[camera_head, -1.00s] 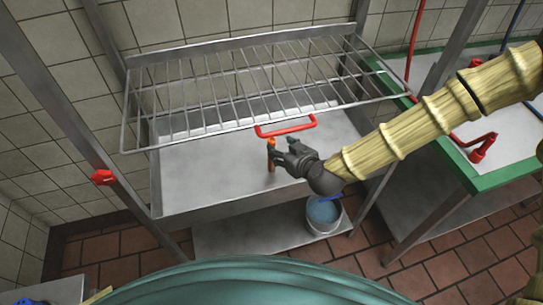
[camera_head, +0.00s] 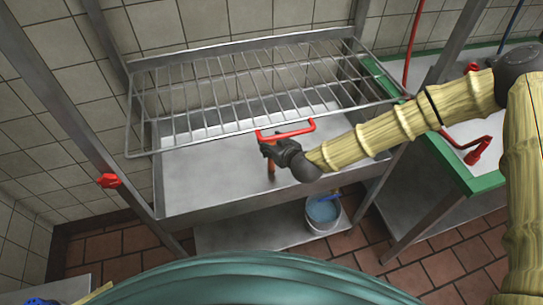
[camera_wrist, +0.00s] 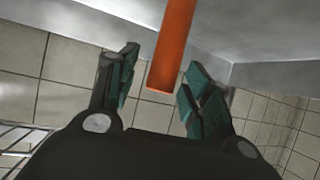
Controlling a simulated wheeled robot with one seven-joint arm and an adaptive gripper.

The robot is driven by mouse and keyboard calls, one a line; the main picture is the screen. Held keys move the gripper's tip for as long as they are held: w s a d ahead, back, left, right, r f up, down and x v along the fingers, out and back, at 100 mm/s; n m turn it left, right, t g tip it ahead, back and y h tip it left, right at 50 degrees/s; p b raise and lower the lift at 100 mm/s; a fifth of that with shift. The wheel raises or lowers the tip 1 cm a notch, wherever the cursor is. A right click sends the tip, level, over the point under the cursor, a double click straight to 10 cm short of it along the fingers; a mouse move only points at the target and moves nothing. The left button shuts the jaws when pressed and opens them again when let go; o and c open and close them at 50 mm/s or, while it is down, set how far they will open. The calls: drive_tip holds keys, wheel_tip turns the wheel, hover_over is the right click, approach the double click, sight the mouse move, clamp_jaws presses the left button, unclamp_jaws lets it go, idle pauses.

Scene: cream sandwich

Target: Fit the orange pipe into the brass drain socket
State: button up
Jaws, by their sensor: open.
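The orange pipe (camera_head: 271,169) is in the grey sink, with its upper part hidden by my gripper (camera_head: 270,151) in the head view. In the wrist view the orange pipe (camera_wrist: 172,45) runs in from the top edge, and its blunt end shows between the two green-padded fingers. My gripper (camera_wrist: 163,68) is open, with gaps visible between the pipe and the fingers in that view. I cannot make out the brass drain socket in either view. How the pipe's far end is seated cannot be told.
A wire rack (camera_head: 240,88) hangs over the sink (camera_head: 205,185), with a red handle (camera_head: 288,133) at its front close to my gripper. A bucket (camera_head: 323,213) stands on the lower shelf. A green-edged table (camera_head: 440,165) is on the right. The sink's left part is clear.

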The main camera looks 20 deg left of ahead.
clamp_jaws()
idle(0.3)
